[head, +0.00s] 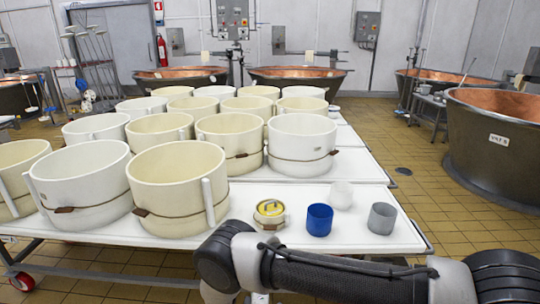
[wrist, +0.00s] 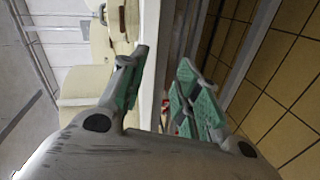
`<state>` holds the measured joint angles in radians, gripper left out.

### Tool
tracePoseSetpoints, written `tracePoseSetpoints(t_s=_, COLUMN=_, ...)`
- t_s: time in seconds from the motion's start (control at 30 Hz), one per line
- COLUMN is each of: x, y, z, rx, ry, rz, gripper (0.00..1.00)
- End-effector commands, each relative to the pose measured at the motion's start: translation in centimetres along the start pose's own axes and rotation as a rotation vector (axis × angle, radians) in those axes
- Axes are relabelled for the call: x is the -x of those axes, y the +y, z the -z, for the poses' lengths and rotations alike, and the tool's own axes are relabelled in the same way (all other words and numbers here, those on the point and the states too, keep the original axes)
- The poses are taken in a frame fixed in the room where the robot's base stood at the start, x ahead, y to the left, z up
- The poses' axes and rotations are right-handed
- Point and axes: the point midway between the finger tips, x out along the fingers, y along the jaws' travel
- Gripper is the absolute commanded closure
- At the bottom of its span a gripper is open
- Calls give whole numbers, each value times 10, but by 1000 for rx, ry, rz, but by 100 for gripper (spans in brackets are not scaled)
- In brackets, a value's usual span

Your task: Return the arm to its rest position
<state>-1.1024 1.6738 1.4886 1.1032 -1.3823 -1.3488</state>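My arm (head: 340,275) stretches across the bottom of the head view, in front of the white table (head: 270,230). My gripper (wrist: 163,58) shows in the wrist view with its two green-padded fingers apart and nothing held between them. The table's pale edge shows in the gap behind them. In the head view my gripper cannot be made out.
On the table stand several cream tubs (head: 178,190), a small round mould with a yellow top (head: 269,212), a blue cup (head: 319,219), a white cup (head: 340,195) and a grey cup (head: 382,217). A copper vat (head: 500,140) stands right; tiled floor (head: 440,215) between is clear.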

Motion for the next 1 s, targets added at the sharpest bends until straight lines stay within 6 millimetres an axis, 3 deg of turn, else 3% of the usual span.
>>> tracePoseSetpoints(t_s=0.17, x=6, y=-44, z=-10, rx=-88, ry=-9, rz=198, gripper=68)
tracePoseSetpoints(t_s=0.33, x=28, y=-90, z=-24, rx=-171, ry=-58, rz=453, gripper=68)
tracePoseSetpoints(t_s=0.43, x=47, y=-104, z=-20, rx=-236, ry=-107, rz=620, gripper=68)
tracePoseSetpoints(t_s=0.53, x=67, y=-99, z=-9, rx=-316, ry=-192, rz=805, gripper=68)
tracePoseSetpoints(t_s=0.67, x=92, y=-57, z=8, rx=-421, ry=-341, rz=1026, gripper=68)
tracePoseSetpoints(t_s=0.77, x=109, y=-5, z=13, rx=-482, ry=-461, rz=1155, gripper=68)
tracePoseSetpoints(t_s=0.87, x=122, y=58, z=11, rx=-529, ry=-575, rz=1246, gripper=68)
tracePoseSetpoints(t_s=1.0, x=140, y=153, z=-8, rx=-577, ry=-715, rz=1320, gripper=68)
